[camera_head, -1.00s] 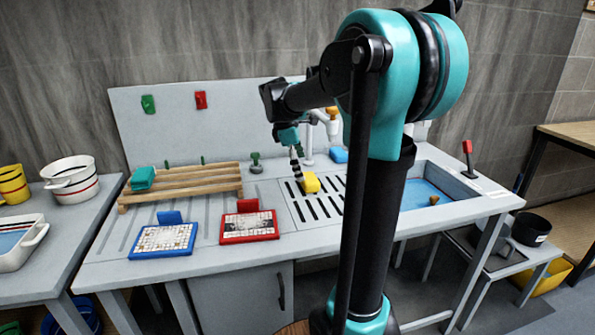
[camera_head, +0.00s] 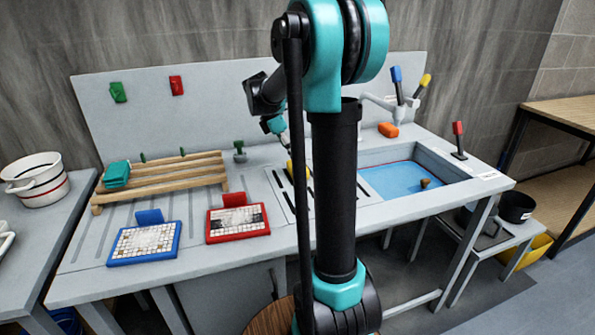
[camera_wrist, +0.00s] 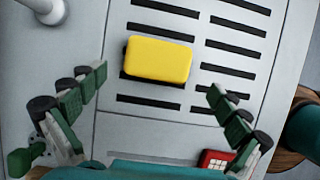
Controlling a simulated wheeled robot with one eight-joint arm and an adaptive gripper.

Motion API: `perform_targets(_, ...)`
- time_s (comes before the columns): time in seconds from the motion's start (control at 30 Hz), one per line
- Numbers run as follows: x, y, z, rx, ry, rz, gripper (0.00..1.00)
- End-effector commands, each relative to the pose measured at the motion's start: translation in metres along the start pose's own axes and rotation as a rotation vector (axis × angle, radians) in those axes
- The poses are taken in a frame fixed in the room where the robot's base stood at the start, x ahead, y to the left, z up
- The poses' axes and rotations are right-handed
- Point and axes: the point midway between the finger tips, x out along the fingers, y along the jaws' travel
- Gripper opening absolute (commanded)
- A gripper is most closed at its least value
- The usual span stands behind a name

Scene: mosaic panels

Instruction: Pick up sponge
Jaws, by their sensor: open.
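A yellow block (camera_wrist: 158,59), which looks like the sponge, lies flat on the slotted drain panel (camera_wrist: 147,123) in the wrist view. In the head view only a sliver of the yellow block (camera_head: 290,170) shows beside my arm. My gripper (camera_wrist: 158,82) is open in the wrist view, with one green-padded finger on each side, lower left and lower right of the block. Nothing is between the fingers' pads, and neither finger visibly touches the block. In the head view my arm hides the gripper's fingertips.
A sink (camera_head: 410,180) with a blue bottom is to the right. A wooden rack (camera_head: 160,178) and blue (camera_head: 145,243) and red (camera_head: 237,222) mosaic panels lie to the left.

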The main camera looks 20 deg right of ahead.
Motion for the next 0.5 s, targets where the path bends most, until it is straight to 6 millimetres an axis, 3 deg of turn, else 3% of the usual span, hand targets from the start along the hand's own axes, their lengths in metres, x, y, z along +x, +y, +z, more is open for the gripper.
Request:
perform_targets(0.27, 0.021, 0.001, 0.001, 0.000, 0.000, 0.000, 1.00)
perform_targets(0.5, 0.054, 0.003, 0.002, 0.001, 0.000, 0.001, 1.00)
